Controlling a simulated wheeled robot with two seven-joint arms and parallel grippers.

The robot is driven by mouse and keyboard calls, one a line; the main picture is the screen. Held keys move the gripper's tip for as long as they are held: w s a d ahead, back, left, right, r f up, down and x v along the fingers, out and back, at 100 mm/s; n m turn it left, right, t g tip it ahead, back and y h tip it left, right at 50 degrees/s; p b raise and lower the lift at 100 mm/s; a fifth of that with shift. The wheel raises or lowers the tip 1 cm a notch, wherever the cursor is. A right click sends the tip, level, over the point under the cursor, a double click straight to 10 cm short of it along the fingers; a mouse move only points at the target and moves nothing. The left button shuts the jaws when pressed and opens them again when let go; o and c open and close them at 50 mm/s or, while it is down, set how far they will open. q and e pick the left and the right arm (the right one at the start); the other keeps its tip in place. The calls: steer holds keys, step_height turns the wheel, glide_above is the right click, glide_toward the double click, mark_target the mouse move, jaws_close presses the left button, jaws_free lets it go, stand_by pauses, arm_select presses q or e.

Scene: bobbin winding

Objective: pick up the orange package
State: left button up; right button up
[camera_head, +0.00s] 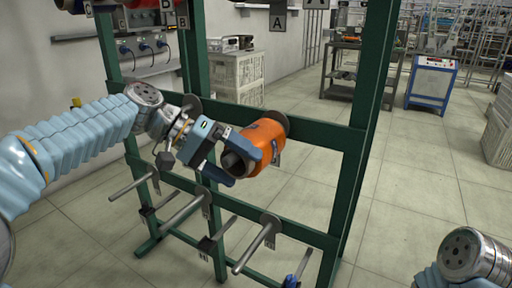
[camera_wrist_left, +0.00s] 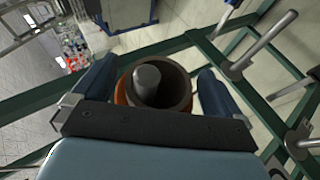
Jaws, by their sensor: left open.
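The orange package (camera_head: 268,134) is a bobbin with a dark hollow core, sitting on a peg of the green rack (camera_head: 365,110). The peg's grey end (camera_wrist_left: 147,78) shows inside the core in the left wrist view, where only a thin orange rim (camera_wrist_left: 122,92) of the package is visible. My left gripper (camera_head: 243,163) is open, with its blue fingers on either side of the package's near end. In the left wrist view, the fingers of the left gripper (camera_wrist_left: 155,88) flank the core. Whether they touch it cannot be told.
Several empty grey pegs (camera_head: 258,243) stick out from the lower rack bar, close below my left gripper.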

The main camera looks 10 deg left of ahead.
arm_select(q)
steer(key=c, duration=1.1)
steer(key=shift+c, duration=0.7)
steer(key=shift+r, duration=0.1)
